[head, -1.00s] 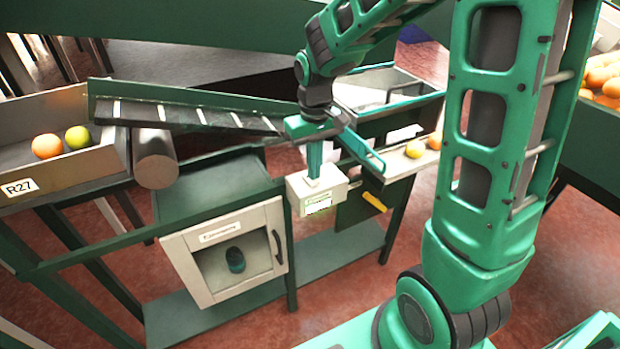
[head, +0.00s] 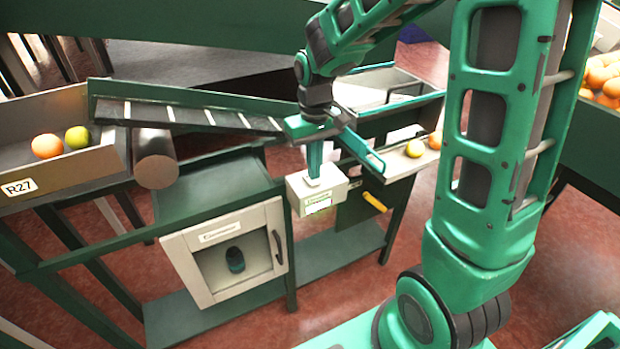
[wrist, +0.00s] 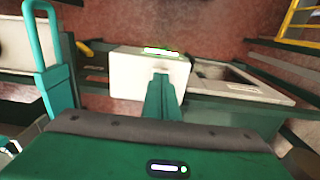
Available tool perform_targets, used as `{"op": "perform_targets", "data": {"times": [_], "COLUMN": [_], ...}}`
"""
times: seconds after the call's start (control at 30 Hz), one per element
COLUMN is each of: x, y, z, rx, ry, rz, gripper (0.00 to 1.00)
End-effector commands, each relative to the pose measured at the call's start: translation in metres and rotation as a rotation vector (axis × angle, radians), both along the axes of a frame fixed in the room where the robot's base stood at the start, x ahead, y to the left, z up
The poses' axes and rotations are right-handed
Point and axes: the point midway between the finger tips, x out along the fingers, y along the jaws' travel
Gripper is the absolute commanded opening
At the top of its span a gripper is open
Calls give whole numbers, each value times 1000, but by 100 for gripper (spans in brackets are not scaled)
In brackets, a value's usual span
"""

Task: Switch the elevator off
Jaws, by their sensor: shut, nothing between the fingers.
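The elevator (head: 190,117) is a sloped dark belt with pale slats and a green side rail, at the upper left centre of the head view. A white control box (head: 302,194) with a green-lit label stands below its right end; the same box (wrist: 130,75) shows in the wrist view. My gripper (head: 315,179) points down with its fingers together and empty. Its fingertips (wrist: 162,76) are at the top of the box, seemingly touching it. They cover any switch there, so I cannot see its position.
A labelled cabinet (head: 200,240) with a windowed door stands left of the box. A yellow handle (head: 375,202) is to its right. A tray (head: 398,163) with two fruits lies at the right. A bin marked R27 (head: 65,170) holds an orange and a yellow-green fruit.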

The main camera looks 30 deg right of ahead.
Motion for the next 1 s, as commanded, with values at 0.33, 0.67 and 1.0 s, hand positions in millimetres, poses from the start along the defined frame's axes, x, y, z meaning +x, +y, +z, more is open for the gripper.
{"op": "perform_targets", "data": {"times": [0.33,0.67,1.0], "x": [0,0,0], "y": [0,0,0], "z": [-2,-6,-10], "rx": [0,0,0], "ry": [0,0,1], "rz": [0,0,0], "gripper": [0,0,0]}}
